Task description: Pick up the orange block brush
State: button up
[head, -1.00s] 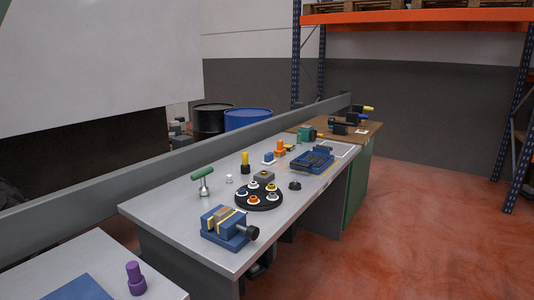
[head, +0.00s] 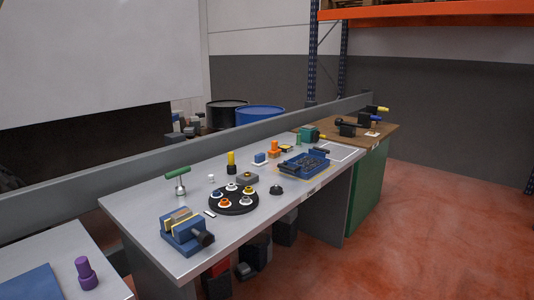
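A small orange object (head: 274,148), which looks like the orange block brush, stands on the grey workbench (head: 135,205) towards its far end. It has a wide base and a narrower upright top. It is too small to see bristles. My gripper is not in view.
A blue vise (head: 184,233), a round black holder (head: 233,207) with several coloured pieces, a green-handled tool (head: 178,178) and a yellow-topped object (head: 231,162) stand nearer on the bench. A low grey wall (head: 150,165) runs behind. Red floor (head: 420,230) is clear at right.

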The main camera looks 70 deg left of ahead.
aim_at(275, 152)
jog(key=u, duration=0.35)
jog(key=i, duration=1.65)
jog(key=u, duration=0.7)
jog(key=i, duration=0.75)
jog(key=u, duration=0.75)
jog(key=i, duration=0.6)
jog(key=u, duration=1.1)
jog(key=i, duration=0.8)
jog(key=u, duration=0.5)
